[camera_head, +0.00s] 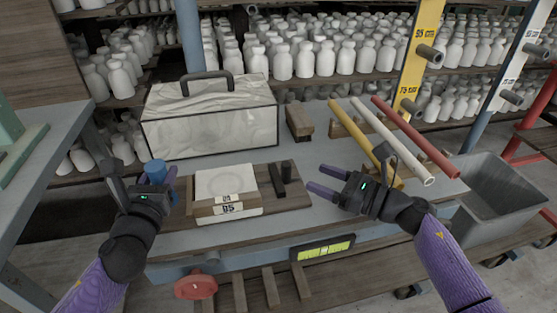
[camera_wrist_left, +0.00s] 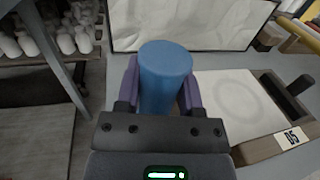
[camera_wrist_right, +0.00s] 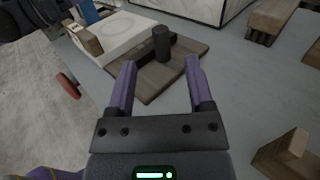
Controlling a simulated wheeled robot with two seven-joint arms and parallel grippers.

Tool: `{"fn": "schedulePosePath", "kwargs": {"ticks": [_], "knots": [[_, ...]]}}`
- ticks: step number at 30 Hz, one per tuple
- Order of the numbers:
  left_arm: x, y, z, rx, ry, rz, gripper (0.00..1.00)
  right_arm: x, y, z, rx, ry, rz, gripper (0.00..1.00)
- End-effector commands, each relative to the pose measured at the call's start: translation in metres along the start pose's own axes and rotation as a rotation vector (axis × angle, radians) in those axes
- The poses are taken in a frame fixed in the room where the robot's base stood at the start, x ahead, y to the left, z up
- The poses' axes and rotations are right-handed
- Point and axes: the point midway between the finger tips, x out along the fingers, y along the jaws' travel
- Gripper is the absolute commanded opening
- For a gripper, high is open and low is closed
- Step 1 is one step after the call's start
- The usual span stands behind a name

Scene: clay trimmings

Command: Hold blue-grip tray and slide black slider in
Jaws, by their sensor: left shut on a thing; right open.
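The wooden tray (camera_head: 300,199) lies on the grey workbench with a pale square clay slab (camera_head: 222,182) on its left part. Its blue grip (camera_wrist_left: 165,75) is an upright cylinder at the left end, also in the head view (camera_head: 155,171). My left gripper (camera_head: 163,187) is shut on the blue grip. The black slider (camera_head: 285,177) has an upright post and stands on the tray to the right of the slab, apart from it. My right gripper (camera_wrist_right: 158,80) is open and empty, to the right of the slider; the slider's post shows ahead of its fingers (camera_wrist_right: 161,43).
A wrapped box with a handle (camera_head: 210,118) stands behind the tray. Yellow, white and red tubes (camera_head: 392,140) rest on wooden supports at the right. A grey bin (camera_head: 490,195) is right of the bench. A red knob (camera_head: 196,287) is at the front edge.

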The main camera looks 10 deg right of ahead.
Motion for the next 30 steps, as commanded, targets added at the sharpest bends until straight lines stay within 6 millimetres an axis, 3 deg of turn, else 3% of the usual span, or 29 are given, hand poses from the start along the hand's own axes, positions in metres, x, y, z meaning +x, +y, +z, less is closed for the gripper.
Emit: {"fn": "schedulePosePath", "kwargs": {"ticks": [6, 10, 15, 22, 30], "knots": [[-0.001, -0.001, -0.004, -0.003, 0.009, -0.002, 0.0, 0.059, 0.0, 0.001, 0.006, -0.006, 0.001, 0.67], [-0.001, -0.001, -0.004, -0.002, 0.009, -0.002, 0.0, 0.086, 0.0, 0.001, 0.007, -0.005, 0.0, 0.67], [-0.001, -0.001, -0.004, -0.002, 0.009, -0.001, 0.0, 0.101, 0.0, 0.001, 0.007, -0.002, -0.001, 0.67], [-0.001, -0.001, -0.004, -0.002, 0.01, -0.001, 0.0, 0.102, 0.0, 0.0, 0.006, -0.002, 0.0, 0.67], [-0.001, -0.001, -0.005, -0.002, 0.01, -0.001, 0.0, 0.102, 0.0, 0.0, 0.007, -0.002, 0.0, 0.12]]}}
